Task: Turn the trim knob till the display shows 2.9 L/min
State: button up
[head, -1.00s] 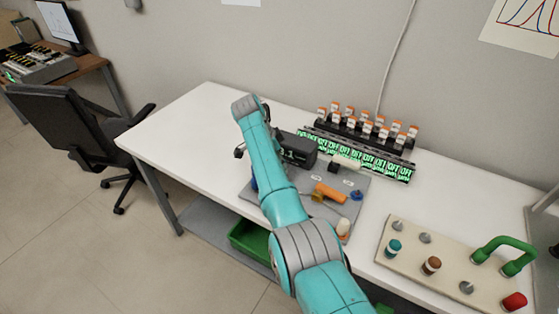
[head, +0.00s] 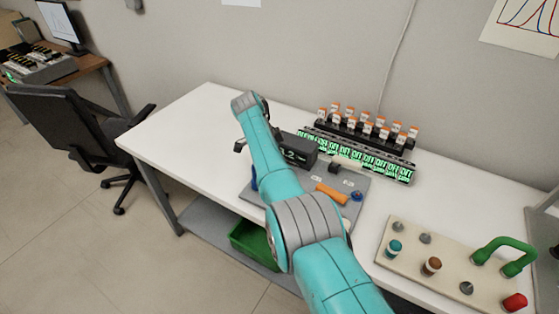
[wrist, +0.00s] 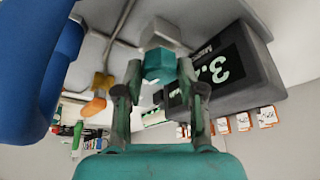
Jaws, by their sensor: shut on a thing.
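The trim knob (wrist: 160,65) is teal and faceted in the wrist view, on a pale base. My gripper (wrist: 160,74) is shut on it, with one finger on each side. The dark display box (wrist: 228,70) stands right beside it in the wrist view, its digits upside down and partly cut by the angle. In the head view the display (head: 297,154) seems to read 3.2, its left edge close to my arm. My arm hides the knob and the gripper in the head view.
An orange-handled valve (head: 331,193) and a blue knob (head: 356,196) are on the grey panel. A large blue part (wrist: 45,75) fills the wrist view's left side. Green-lit modules (head: 360,158) and orange-capped vials (head: 366,126) stand behind. A board with pegs (head: 447,268) lies at right.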

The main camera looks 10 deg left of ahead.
jog(key=o, duration=1.1)
jog(key=shift+o, duration=0.2)
jog(key=shift+r, duration=0.1)
jog(key=v, duration=1.1)
jog(key=shift+r, duration=0.35)
jog(key=shift+s+a, duration=0.1)
jog(key=shift+a, duration=0.1)
